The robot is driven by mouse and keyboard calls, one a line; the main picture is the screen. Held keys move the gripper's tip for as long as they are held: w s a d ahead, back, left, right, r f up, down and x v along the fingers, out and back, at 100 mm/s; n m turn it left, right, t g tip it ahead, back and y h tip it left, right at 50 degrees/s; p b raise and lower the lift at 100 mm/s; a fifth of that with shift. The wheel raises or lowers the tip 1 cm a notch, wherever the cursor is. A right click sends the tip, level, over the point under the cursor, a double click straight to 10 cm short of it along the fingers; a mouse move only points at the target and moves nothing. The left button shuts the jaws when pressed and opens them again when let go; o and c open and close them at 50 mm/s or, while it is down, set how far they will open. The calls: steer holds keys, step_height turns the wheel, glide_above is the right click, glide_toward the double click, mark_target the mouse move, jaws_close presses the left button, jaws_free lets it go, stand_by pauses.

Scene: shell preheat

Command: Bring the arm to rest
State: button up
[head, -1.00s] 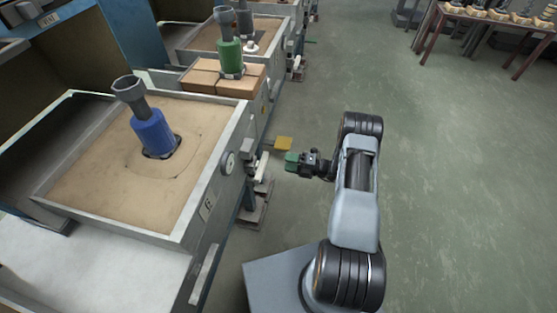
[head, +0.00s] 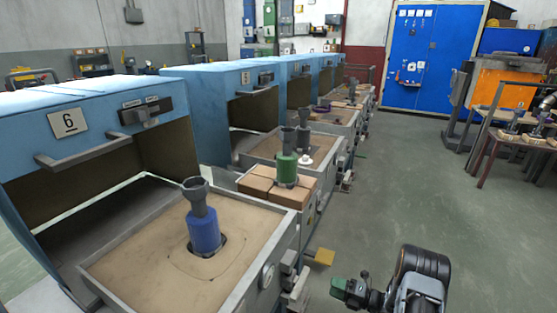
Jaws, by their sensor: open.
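My arm (head: 418,285) shows at the lower right, folded over the green floor to the right of the station marked 6. My gripper (head: 345,290), with green at its end, points left toward the station's front side. It is open, and I see nothing held in it. A gap of floor shows between it and the station's yellow pedal-like plate (head: 322,257). The lower part of my arm and my base are outside the picture.
The sand-filled tray (head: 262,259) of station 6 holds a blue cylinder with a grey top (head: 203,228). A green cylinder (head: 287,168) stands on brown blocks (head: 258,187) behind it. Blue hooded stations line the left. Floor (head: 400,170) is clear ahead; a table (head: 500,150) stands right.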

steer(key=s+a+r+n+g+h+p, duration=0.25)
steer(key=s+n+g, duration=0.6)
steer(key=n, duration=0.55)
steer(key=s+a+r+n+t+h+p, duration=0.1)
steer(key=s+r+n+h+p, duration=0.3)
steer(key=r+n, duration=0.5)
steer(key=s+a+r+n+t+h+p, duration=0.1)
steer(key=s+r+n+h+p, duration=0.3)
steer(key=r, duration=1.9)
steer(key=s+a+r+n+t+h+p, duration=0.1)
steer(key=r+n+h+p, duration=0.4)
steer(key=r+n+p, duration=0.6)
step_height(320, 180, up, 6)
steer(key=s+a+n, duration=0.1)
steer(key=s+n, duration=0.1)
steer(key=shift+s+a+f+n+p, duration=0.2)
steer(key=shift+s+f+n+p, duration=0.1)
steer(key=shift+s+n, duration=0.1)
